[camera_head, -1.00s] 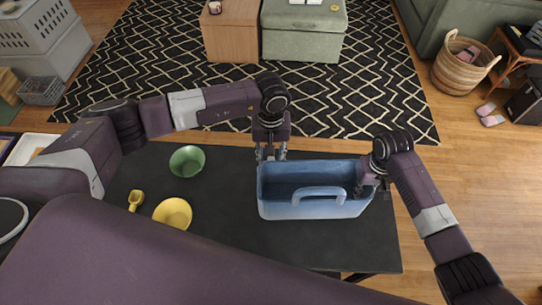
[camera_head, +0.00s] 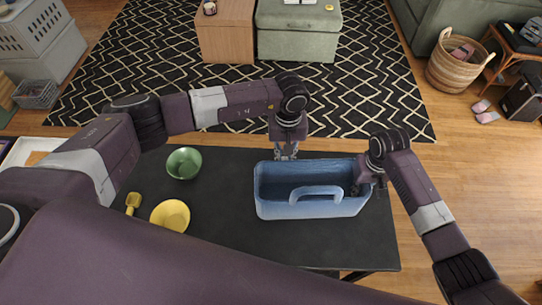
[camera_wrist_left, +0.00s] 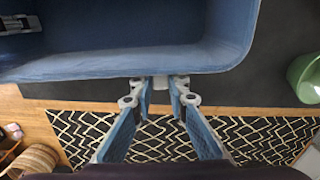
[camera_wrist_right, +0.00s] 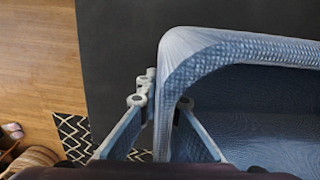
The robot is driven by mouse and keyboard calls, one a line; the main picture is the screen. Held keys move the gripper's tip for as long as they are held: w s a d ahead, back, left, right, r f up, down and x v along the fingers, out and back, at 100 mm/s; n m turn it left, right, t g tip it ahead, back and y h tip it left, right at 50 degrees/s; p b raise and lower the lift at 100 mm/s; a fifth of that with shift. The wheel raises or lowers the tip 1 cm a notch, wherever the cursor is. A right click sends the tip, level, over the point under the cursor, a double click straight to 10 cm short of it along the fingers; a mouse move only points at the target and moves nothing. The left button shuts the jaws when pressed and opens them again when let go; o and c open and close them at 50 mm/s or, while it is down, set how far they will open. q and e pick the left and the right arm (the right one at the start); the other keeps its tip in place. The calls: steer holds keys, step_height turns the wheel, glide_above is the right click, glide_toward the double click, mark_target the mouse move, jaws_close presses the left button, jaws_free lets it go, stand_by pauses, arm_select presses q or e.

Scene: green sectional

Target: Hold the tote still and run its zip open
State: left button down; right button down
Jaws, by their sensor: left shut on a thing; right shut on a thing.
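The blue tote (camera_head: 312,208), with a curved handle on its near side, stands on the dark table. Its top looks open, showing the hollow inside. My left gripper (camera_head: 286,156) is at the tote's back rim. In the left wrist view its fingertips (camera_wrist_left: 160,84) close on a small pale zip pull (camera_wrist_left: 160,80) against the rim; the pull is mostly hidden. My right gripper (camera_head: 358,188) is shut on the tote's right wall. In the right wrist view its fingers (camera_wrist_right: 164,98) straddle that wall (camera_wrist_right: 178,85), one on each side.
A green bowl (camera_head: 184,163), a yellow bowl (camera_head: 170,215) and a yellow scoop (camera_head: 133,202) lie on the table (camera_head: 225,245) left of the tote. Bare table separates them from it. A patterned rug (camera_head: 170,60) lies beyond the table.

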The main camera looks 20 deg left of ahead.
arm_select(q)
steer(key=w+d, duration=0.4)
steer(key=d, duration=0.9)
steer(key=shift+w, duration=0.15)
steer(key=c, duration=1.8)
jaws_free()
steer(key=shift+c, duration=0.2)
steer(key=shift+r, duration=0.2)
step_height(320, 180, up, 12)
steer(key=shift+f, duration=0.15)
